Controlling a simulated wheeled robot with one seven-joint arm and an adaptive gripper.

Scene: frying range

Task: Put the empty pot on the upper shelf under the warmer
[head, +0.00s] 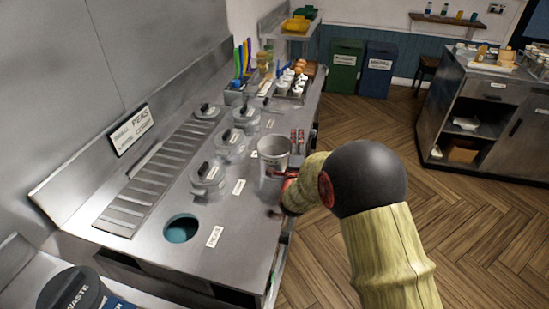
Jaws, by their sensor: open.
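An open, lidless pale grey pot (273,149) stands upright at the right side of the steel counter (215,190). My gripper (279,175) is at the pot's near right side, low against it, with its red parts showing. It is open; I cannot tell whether the fingers touch the pot or how far they reach around it. A raised shelf (291,33) at the far end of the counter carries a yellow tray and a green tray. I cannot make out a warmer above it.
A round teal-lined hole (182,230) is in the near counter. Cups (292,80) and upright coloured handles (242,58) crowd the far end. Wooden floor (390,120) lies open to the right.

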